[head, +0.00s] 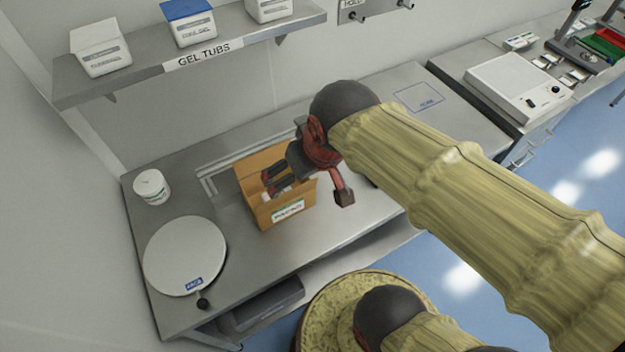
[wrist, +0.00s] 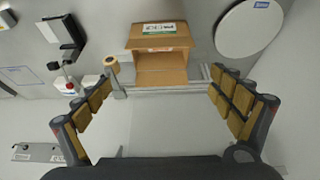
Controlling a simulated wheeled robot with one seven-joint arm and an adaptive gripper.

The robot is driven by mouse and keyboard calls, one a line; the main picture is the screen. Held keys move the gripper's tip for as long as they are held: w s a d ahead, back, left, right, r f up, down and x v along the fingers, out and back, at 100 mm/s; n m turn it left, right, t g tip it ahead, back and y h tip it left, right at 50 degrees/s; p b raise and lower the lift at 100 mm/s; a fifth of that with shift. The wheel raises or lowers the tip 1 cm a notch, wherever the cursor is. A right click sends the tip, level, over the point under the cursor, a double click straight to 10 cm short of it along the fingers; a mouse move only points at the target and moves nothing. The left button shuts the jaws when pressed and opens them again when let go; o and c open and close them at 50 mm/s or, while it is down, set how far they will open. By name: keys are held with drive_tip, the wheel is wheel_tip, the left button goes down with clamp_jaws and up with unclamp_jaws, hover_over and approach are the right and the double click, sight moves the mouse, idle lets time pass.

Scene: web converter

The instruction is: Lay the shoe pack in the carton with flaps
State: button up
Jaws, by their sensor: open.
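The brown cardboard carton (head: 255,208) stands on the steel bench in the head view, with a white and green label on its front. In the wrist view the carton (wrist: 175,45) shows at top centre, just beyond my fingertips. My gripper (head: 309,187) is open above the carton's right part and hides much of its opening. In the wrist view my gripper (wrist: 163,88) has its fingers spread wide, with nothing held between them. A small pale patch shows near the carton's opening in the head view; I cannot tell what it is. I cannot make out the shoe pack.
A round white plate (head: 184,256) and a white tub (head: 151,187) stand left of the carton. A shelf (head: 130,80) with gel tubs hangs above the bench. A blue-outlined rectangle (head: 418,98) marks clear bench at the right.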

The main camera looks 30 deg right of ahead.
drive_tip(key=shift+t, duration=0.3)
drive_tip(key=s, duration=0.1)
drive_tip(key=s+r, duration=0.1)
drive_tip(key=s, duration=0.2)
drive_tip(key=shift+r, duration=0.25)
wheel_tip(320, 180, down, 9)
drive_tip(key=b, duration=0.9)
drive_tip(key=shift+r, duration=0.1)
